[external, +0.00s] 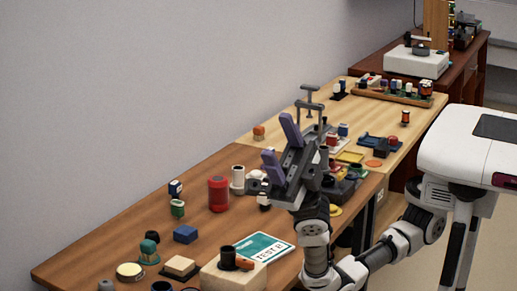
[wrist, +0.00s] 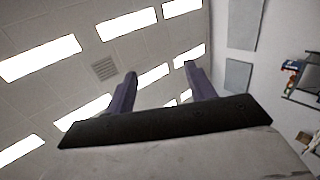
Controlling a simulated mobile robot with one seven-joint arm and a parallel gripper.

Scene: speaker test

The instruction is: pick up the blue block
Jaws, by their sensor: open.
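The blue block (external: 186,234) lies on the near part of the brown table, in the lower left of the external view. It does not show in the wrist view. My gripper (external: 276,134) is raised over the table, to the right of the block and apart from it. Its two purple fingers are spread with nothing between them and point upward and to the left. In the wrist view my gripper (wrist: 160,72) also shows both fingers apart, against the ceiling.
A red cylinder (external: 218,194) and a white cylinder (external: 238,178) stand between my gripper and the block. A green-and-white booklet (external: 262,249) lies right of the block, near a wooden block (external: 232,278). Several small items crowd the near left. A wall runs behind the table.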

